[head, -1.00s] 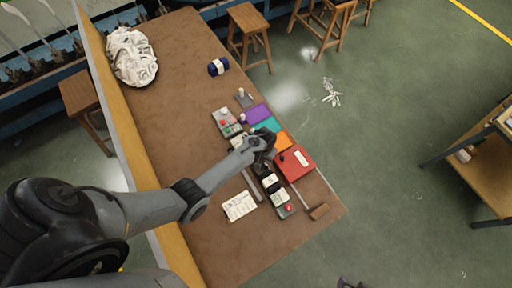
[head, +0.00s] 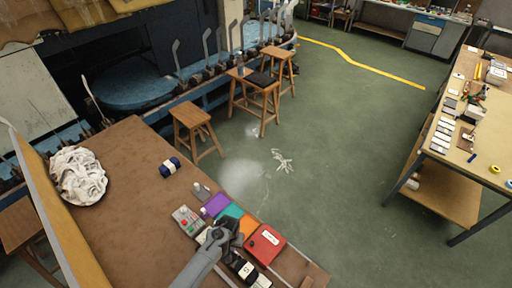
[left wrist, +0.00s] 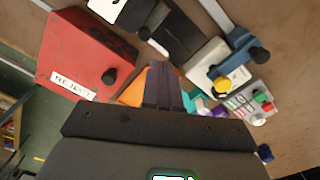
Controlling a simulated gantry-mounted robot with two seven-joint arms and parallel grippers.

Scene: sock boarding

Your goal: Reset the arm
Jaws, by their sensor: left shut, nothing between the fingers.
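My left gripper (head: 232,228) is over the near right part of the brown table (head: 135,215), above the row of coloured pads and devices. In the left wrist view its fingers (left wrist: 164,88) are together with nothing between them. A red box (left wrist: 88,55) labelled REJECT lies to the left of the fingers there; in the head view the red box (head: 265,245) is just right of the gripper. An orange pad (left wrist: 132,95) is partly hidden behind the fingers. My right gripper is not in view.
A control box with green and red buttons (head: 186,219) and purple (head: 216,203) and teal (head: 231,212) pads lie beside the gripper. Stools (head: 197,127) stand beyond the table.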

